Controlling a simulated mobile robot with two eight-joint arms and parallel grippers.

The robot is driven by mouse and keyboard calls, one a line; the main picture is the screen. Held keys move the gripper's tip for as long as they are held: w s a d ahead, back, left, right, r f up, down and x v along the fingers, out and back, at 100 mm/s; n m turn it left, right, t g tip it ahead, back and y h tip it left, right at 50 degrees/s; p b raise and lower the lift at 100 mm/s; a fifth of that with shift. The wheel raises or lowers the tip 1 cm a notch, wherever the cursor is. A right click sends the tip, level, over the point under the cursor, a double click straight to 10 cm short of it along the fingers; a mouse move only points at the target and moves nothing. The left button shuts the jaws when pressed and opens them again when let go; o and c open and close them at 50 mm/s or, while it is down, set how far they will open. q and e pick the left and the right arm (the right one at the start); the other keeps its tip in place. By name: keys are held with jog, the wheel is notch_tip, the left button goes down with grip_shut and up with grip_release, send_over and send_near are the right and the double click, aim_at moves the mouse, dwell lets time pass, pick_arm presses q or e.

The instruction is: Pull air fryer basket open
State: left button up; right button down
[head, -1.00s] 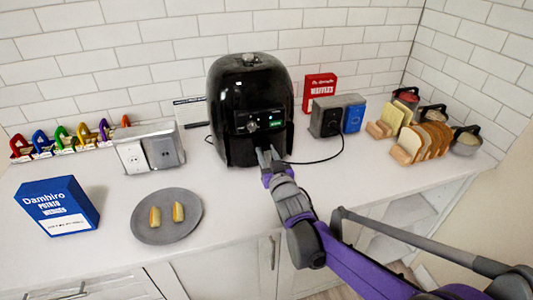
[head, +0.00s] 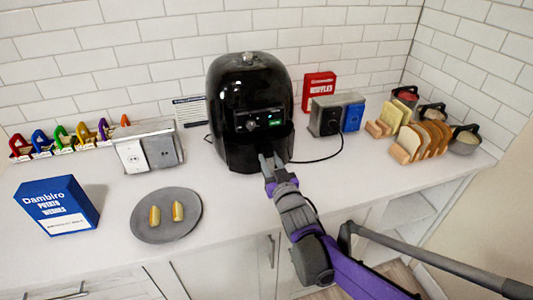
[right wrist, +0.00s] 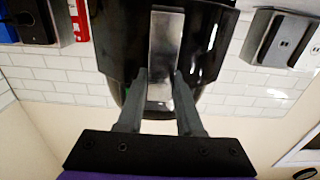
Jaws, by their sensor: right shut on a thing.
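The black air fryer (head: 248,85) stands upright on the white counter against the tiled wall. Its control panel with a dial faces me, and its basket front (head: 240,155) is below. My right gripper (head: 270,160) reaches the basket front from below right. In the right wrist view, the fingers (right wrist: 161,85) are on both sides of a grey metallic handle (right wrist: 163,55), shut on it. The basket's inside cannot be seen. My left gripper is not in view.
A grey plate (head: 147,226) with two yellow pieces and a blue box (head: 57,205) lie left on the counter. A socket block (head: 148,147) stands left of the fryer. A red box (head: 319,90) and bread slices (head: 425,140) are right. The counter before the fryer is mostly clear.

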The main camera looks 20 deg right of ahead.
pick_arm(q)
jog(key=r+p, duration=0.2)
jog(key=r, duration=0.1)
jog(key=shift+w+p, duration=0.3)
jog(key=shift+p, duration=0.05)
pick_arm(e)
jog(key=s, duration=1.7)
jog(key=shift+s+d, duration=0.2)
jog(key=shift+d, duration=0.1)
jog(key=c, duration=0.6)
grip_release()
jog(key=shift+o, duration=0.2)
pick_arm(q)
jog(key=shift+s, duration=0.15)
pick_arm(e)
jog(key=shift+s, duration=0.1)
